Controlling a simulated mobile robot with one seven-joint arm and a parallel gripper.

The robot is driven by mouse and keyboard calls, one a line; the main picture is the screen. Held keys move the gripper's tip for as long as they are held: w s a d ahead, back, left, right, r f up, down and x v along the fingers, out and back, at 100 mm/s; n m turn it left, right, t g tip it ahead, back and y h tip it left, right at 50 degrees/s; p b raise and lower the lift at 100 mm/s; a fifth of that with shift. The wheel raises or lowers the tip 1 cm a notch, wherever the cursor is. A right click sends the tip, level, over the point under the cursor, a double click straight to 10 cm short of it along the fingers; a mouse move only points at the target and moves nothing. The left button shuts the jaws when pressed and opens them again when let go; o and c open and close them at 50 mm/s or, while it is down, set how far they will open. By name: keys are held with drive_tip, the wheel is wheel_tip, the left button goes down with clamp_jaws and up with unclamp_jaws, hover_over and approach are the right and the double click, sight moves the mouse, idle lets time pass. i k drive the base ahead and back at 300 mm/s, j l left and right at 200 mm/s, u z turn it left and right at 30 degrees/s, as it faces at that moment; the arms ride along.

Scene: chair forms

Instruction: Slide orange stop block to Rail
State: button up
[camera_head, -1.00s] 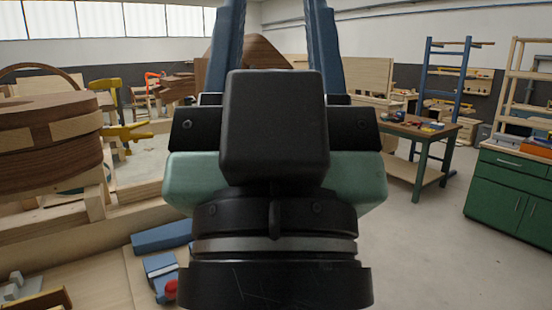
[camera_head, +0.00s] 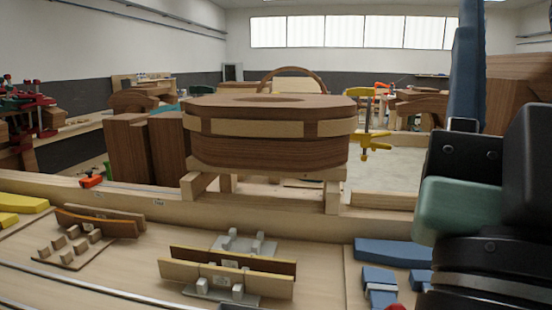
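A small orange block-like piece (camera_head: 92,181) lies at the left, by the long pale wooden beam (camera_head: 150,204) that runs across the bench; I cannot tell for sure that it is the stop block. The beam carries small labels and may be the Rail. The other finger is out of view. Brown wood shows beside the finger; I see no clear hold on it.
A large oval wooden form (camera_head: 270,145) stands on pale supports mid-bench. Brown-edged boards (camera_head: 228,277) in grey holders and a second set (camera_head: 100,222) lie in front. Blue blocks (camera_head: 393,252) lie near my arm. A yellow clamp (camera_head: 368,140) is behind the form.

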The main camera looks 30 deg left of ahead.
sight(91, 181)
drive_tip(key=j+u, duration=0.1)
drive_tip(key=u, duration=0.3)
drive_tip(key=j+u, duration=0.1)
drive_tip(key=u, duration=0.25)
drive_tip(key=j+u, duration=0.15)
drive_tip(key=u, duration=0.25)
drive_tip(key=j+u, duration=0.15)
drive_tip(key=u, duration=0.25)
drive_tip(key=j, duration=0.4)
drive_tip(key=i+j, duration=0.1)
drive_tip(key=j, duration=0.25)
drive_tip(key=j+u, duration=0.05)
